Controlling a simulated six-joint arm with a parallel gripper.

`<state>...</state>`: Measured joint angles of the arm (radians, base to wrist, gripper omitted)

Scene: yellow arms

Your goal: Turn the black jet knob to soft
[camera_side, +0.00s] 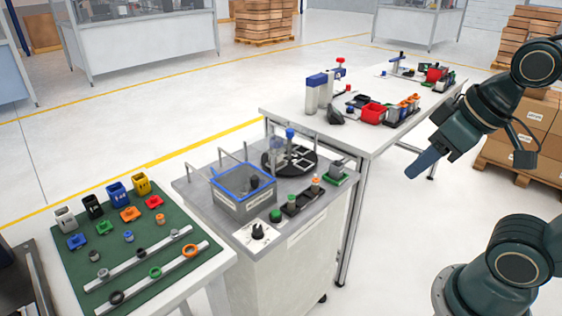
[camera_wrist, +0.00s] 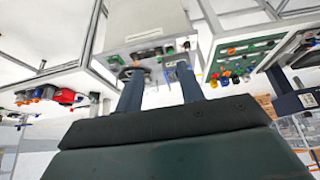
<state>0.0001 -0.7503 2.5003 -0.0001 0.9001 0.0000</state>
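The black jet knob (camera_side: 258,232) sits on a white plate at the front corner of the grey workstation in the side view. Its pointer and label are too small to read. My gripper (camera_side: 412,172) hangs in the air to the right of the workstation, well apart from the knob. In the wrist view my gripper (camera_wrist: 158,70) shows two dark blue-grey fingers spread apart with nothing between them. The workstation (camera_wrist: 150,20) shows beyond the fingertips there, and I cannot pick out the knob surely.
A blue-rimmed grey basin (camera_side: 235,208) with upright metal posts and a black disc (camera_side: 292,157) stand on the workstation. Green and orange controls (camera_side: 290,205) line its front. A green mat (camera_side: 130,255) with coloured parts lies left. A white table (camera_side: 300,104) stands behind.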

